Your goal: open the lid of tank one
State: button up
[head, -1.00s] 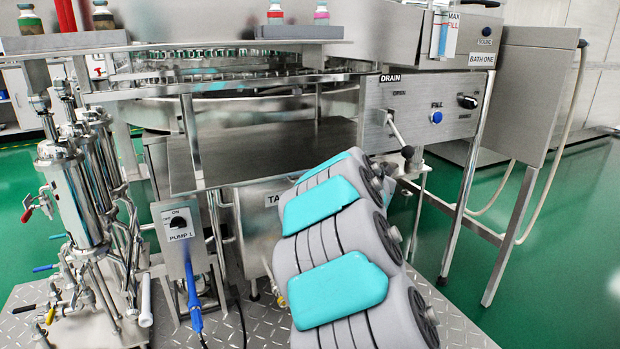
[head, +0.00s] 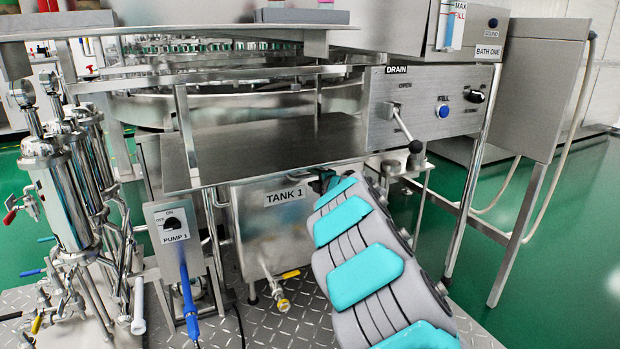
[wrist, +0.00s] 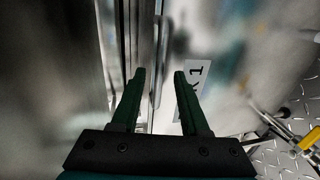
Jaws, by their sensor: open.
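Tank 1 (head: 250,235) is a steel box with a "TANK 1" label (head: 285,195), below a flat steel plate (head: 285,150) in the head view. In the head view my gripper (head: 325,180) is at the tank's upper right, mostly hidden behind my arm. In the wrist view my gripper (wrist: 159,74) is open, with a finger on each side of a thin metal bar (wrist: 160,60) that looks like a handle. Contact cannot be told. The right finger partly covers the tank label (wrist: 197,82). I cannot clearly make out the lid.
The steel plate overhangs the tank closely. A drain lever (head: 404,125) sticks out at right. The pump 1 box (head: 172,226) and steel filter cylinders (head: 60,195) stand at left. A yellow-handled valve (head: 280,285) is low on the tank front.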

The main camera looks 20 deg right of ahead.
jog(key=shift+x, duration=1.3)
grip_shut()
dwell(0.6)
